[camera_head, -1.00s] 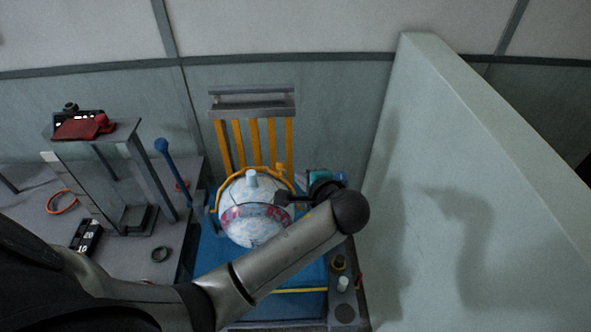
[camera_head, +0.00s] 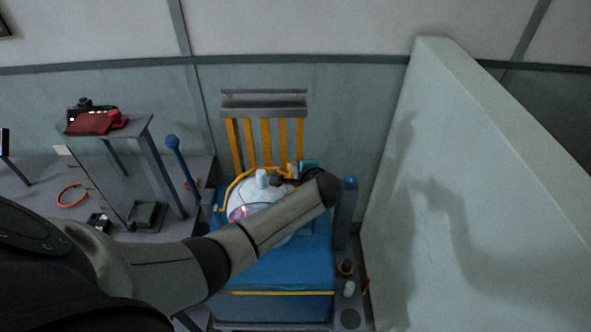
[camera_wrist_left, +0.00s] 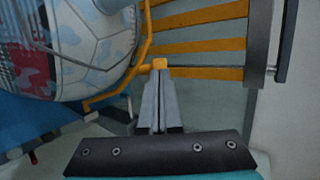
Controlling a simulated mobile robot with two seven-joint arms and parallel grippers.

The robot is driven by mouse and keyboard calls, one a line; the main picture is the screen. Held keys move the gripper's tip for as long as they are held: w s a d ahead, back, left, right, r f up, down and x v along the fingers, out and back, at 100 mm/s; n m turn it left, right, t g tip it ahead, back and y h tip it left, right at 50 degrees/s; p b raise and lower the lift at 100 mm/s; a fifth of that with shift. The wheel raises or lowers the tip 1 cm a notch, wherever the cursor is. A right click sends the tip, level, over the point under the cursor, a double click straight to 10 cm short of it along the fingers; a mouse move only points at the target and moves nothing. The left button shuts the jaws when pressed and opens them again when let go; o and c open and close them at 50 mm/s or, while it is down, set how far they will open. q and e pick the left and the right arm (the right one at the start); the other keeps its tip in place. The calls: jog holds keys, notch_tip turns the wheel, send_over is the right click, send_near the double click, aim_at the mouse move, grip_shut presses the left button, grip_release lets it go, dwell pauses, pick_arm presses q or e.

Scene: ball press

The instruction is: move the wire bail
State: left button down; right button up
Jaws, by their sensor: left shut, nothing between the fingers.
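The wire bail (camera_head: 235,184) is a thin orange-yellow loop that runs around the back of a pale patterned ball (camera_head: 240,199). In the left wrist view the bail (camera_wrist_left: 147,38) curves along the ball's edge (camera_wrist_left: 85,45), with a small yellow tab (camera_wrist_left: 159,63) on it. My left gripper (camera_wrist_left: 159,76) is shut and empty, its tips right at this tab; I cannot tell whether they touch. In the head view my left gripper (camera_head: 283,180) is mostly hidden by its own arm, which also covers part of the ball. My right gripper is not in view.
The ball sits on a blue base (camera_head: 275,270) before a rack of yellow slats (camera_head: 249,143). A blue-knobbed lever (camera_head: 180,160) stands left, and a blue-topped post (camera_head: 349,185) right. A pale wall panel (camera_head: 470,190) closes the right side.

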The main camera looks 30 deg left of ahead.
pick_arm(q)
jog(key=shift+w+a+f, duration=0.15)
jog(key=shift+w+a, duration=0.05)
jog(key=shift+w, duration=0.05)
dwell(0.4)
jog(key=shift+w+a+f, duration=0.2)
jog(key=shift+w+a, duration=0.25)
jog(key=shift+w, duration=0.2)
jog(key=shift+w+a+g+h, duration=0.15)
jog(key=shift+w+g+h, duration=0.15)
jog(key=shift+g+h, duration=0.1)
jog(key=shift+w+a+f+g+h, duration=0.15)
jog(key=shift+w+g+h, duration=0.1)
jog(key=shift+g+h, duration=0.2)
jog(key=shift+w+a+f+g+h+b, duration=0.25)
jog(key=shift+w+f+g+b, duration=0.3)
jog(key=shift+g+b, duration=0.1)
jog(key=shift+w+a+f+m+g+h+b, duration=0.15)
jog(key=shift+w+a+f+g+h+b, duration=0.35)
jog(key=shift+b, duration=0.8)
jog(key=shift+w+a+f+m+g+h+b, duration=0.2)
jog(key=shift+w+f+g+b, duration=0.25)
jog(key=shift+f+b, duration=0.65)
jog(key=shift+w+a+f+m+g+h+b, duration=0.15)
jog(key=shift+w+a+f+g+h+b, duration=0.3)
jog(key=shift+b, duration=1.1)
jog(key=shift+w+d, duration=0.1)
